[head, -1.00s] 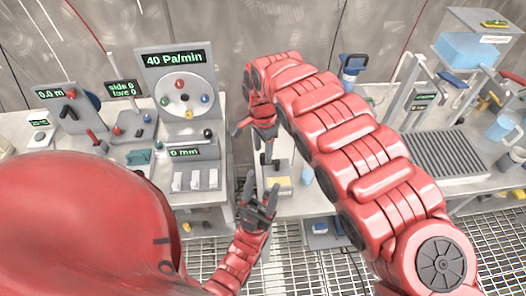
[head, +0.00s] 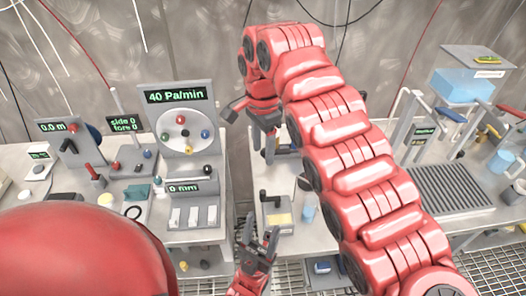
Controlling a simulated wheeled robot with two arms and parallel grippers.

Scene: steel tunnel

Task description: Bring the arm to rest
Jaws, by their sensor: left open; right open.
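My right arm (head: 360,175), red and segmented, rises from the lower right and bends over at the top of the head view. Its gripper (head: 251,120) hangs open and empty in front of the gap between the two benches, right of the 40 Pa/min panel. My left gripper (head: 258,236) is low in the middle, fingers up and apart, with nothing between them. It is below the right gripper and apart from it. Most of the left arm is hidden or out of frame.
The left bench carries the 40 Pa/min panel (head: 177,96) with its dial, small display stands and levers. The right bench holds a ribbed grey tray (head: 452,188), a blue container (head: 462,86) and a blue mug (head: 503,158). Metal grating (head: 495,268) shows below.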

